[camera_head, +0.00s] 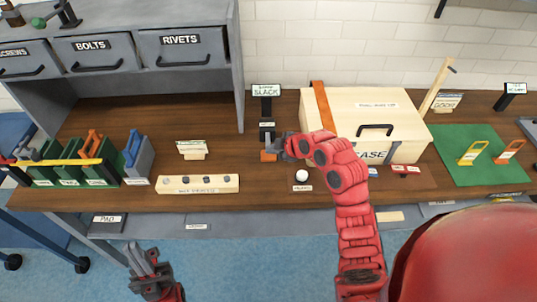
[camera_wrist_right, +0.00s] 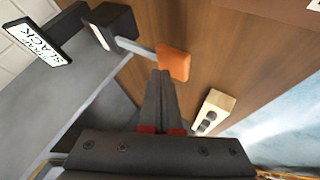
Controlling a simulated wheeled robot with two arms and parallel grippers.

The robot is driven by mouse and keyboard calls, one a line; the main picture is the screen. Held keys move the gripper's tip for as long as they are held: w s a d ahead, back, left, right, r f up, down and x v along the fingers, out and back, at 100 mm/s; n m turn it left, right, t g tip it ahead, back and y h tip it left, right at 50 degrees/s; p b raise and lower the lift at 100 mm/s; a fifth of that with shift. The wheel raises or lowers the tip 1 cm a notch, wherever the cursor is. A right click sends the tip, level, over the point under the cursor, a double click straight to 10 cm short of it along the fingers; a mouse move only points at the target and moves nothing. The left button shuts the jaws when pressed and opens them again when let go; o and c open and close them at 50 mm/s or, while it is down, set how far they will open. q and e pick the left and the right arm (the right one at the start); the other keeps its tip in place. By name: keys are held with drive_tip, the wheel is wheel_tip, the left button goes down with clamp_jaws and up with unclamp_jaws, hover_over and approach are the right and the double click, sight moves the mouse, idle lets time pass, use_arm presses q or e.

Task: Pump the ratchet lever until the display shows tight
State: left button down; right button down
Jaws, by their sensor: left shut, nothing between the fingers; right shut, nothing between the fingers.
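The display (camera_head: 267,90) on a dark post reads SLACK; in the right wrist view the display (camera_wrist_right: 38,45) reads STRAP SLACK. Below it is the dark ratchet body (camera_wrist_right: 115,24). The ratchet lever is a grey bar with an orange grip (camera_wrist_right: 173,63); the grip (camera_head: 268,156) also shows in the head view. My right gripper (camera_wrist_right: 161,74) is shut and empty, its fingertips right beside the orange grip; I cannot tell whether they touch. In the head view my right gripper (camera_head: 284,148) partly hides this area. My left gripper (camera_head: 143,254) is shut and empty, low before the bench.
A wooden case (camera_head: 400,118) with an orange strap (camera_head: 322,105) stands right of the ratchet. A white ball (camera_head: 302,176) lies near the bench's front edge. A wooden block with several knobs (camera_head: 198,190) lies to the left. A green mat (camera_head: 478,175) lies at right.

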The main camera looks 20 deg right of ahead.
sight(272, 156)
drive_tip(key=shift+f+b, duration=1.8)
drive_tip(key=shift+f, duration=0.05)
idle(1.2)
idle(0.6)
drive_tip(key=shift+r+p, duration=0.5)
drive_tip(key=shift+r, duration=1.8)
drive_tip(key=shift+r+p, duration=0.55)
drive_tip(key=shift+r, duration=1.95)
drive_tip(key=shift+w, duration=0.1)
